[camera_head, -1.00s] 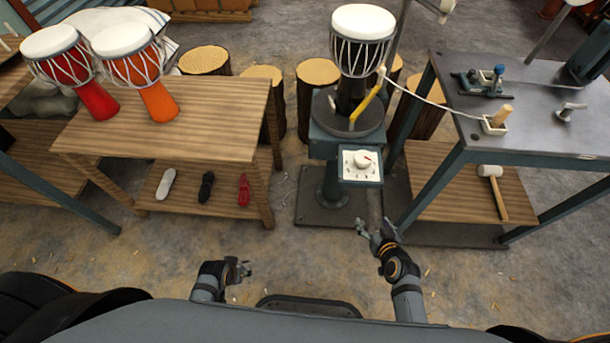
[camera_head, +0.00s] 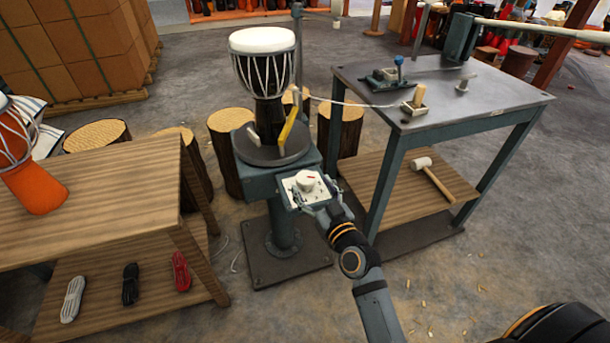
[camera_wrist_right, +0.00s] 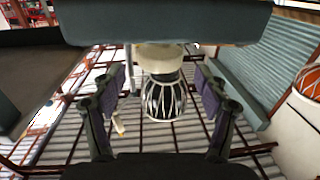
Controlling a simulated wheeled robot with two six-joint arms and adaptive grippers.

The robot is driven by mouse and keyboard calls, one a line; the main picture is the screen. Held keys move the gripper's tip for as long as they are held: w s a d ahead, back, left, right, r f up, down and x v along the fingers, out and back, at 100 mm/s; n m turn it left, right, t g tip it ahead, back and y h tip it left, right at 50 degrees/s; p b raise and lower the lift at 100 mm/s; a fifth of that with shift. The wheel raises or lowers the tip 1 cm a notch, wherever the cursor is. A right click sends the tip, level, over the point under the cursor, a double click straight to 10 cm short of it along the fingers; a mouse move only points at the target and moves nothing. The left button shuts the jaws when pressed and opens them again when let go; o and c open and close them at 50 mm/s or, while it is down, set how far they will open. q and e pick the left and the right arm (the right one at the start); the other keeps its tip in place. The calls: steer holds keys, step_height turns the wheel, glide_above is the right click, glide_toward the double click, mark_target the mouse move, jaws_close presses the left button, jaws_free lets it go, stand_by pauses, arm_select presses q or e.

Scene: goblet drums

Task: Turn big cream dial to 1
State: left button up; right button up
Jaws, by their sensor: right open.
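The big cream dial (camera_head: 306,180) sits on a pale square panel (camera_head: 290,191) at the front of the grey-green drum stand. A small red mark shows on its top, toward the right; the numbers are too small to read. My right gripper (camera_head: 318,199) is at the panel's near right side, partly covering it. In the right wrist view, the open fingers (camera_wrist_right: 162,92) are to either side of a cream knob-like shape (camera_wrist_right: 162,58), apparently the dial, and none visibly touches it. My left gripper is not in view.
A goblet drum (camera_head: 263,75) stands on the stand's round plate (camera_head: 245,147), with a yellow-handled tool beside it. A metal-topped table (camera_head: 460,85) is close on the right, with a mallet (camera_head: 432,178) on its lower shelf. A wooden table (camera_head: 110,180) is at left.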

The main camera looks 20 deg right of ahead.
mark_target(310, 184)
steer(key=w, duration=0.4)
steer(key=shift+w+a, duration=0.25)
steer(key=shift+w, duration=0.05)
steer(key=c, duration=1.2)
